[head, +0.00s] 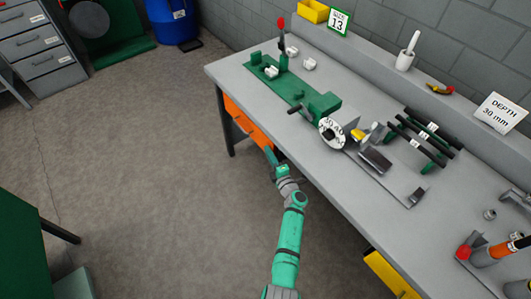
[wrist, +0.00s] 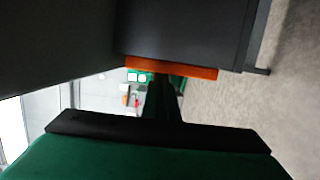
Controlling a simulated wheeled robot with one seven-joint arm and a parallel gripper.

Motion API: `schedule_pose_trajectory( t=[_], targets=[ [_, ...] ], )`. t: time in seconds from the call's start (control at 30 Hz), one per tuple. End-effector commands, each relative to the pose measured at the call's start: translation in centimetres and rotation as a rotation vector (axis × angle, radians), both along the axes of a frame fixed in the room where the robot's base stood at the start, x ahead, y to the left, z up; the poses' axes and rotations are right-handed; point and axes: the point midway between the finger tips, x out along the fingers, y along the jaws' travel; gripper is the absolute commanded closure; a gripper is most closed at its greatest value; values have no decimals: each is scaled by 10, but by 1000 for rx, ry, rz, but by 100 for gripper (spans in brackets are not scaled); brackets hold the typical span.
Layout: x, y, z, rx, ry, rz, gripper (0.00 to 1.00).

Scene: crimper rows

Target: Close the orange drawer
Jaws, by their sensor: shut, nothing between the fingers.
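The orange drawer (head: 246,122) is under the left part of the grey workbench. Its orange front shows below the bench's front edge; how far it stands out is hard to tell from above. My gripper (head: 270,156) is shut and empty, close to the near end of the orange front. In the wrist view an orange strip (wrist: 172,68) of the drawer crosses just beyond my dark fingers (wrist: 161,90). Whether the fingertips touch it I cannot tell. The drawer's handle is not clearly visible.
The workbench (head: 235,75) carries a green-based machine (head: 322,105) and several tools. A yellow drawer (head: 388,274) shows under the bench further right. A blue bin (head: 172,20) and grey cabinet (head: 38,50) stand at the back left. The floor (head: 130,150) left of my arm is clear.

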Motion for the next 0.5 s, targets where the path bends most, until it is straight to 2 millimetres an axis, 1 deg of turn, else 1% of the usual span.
schedule_pose_trajectory(
  t=[0.03, 0.17, 0.27, 0.43, 0.47, 0.5],
  targets=[
    [1, -9, 0, 1, 2, -18, 100],
    [-1, -7, 0, 1, 2, -22, 100],
    [-6, 2, -1, 1, 2, -18, 100],
    [-18, 30, -1, 0, 1, -8, 100],
    [-24, 22, -2, 0, 1, -14, 100],
    [-33, 19, -2, 1, 1, -14, 100]
  ],
)
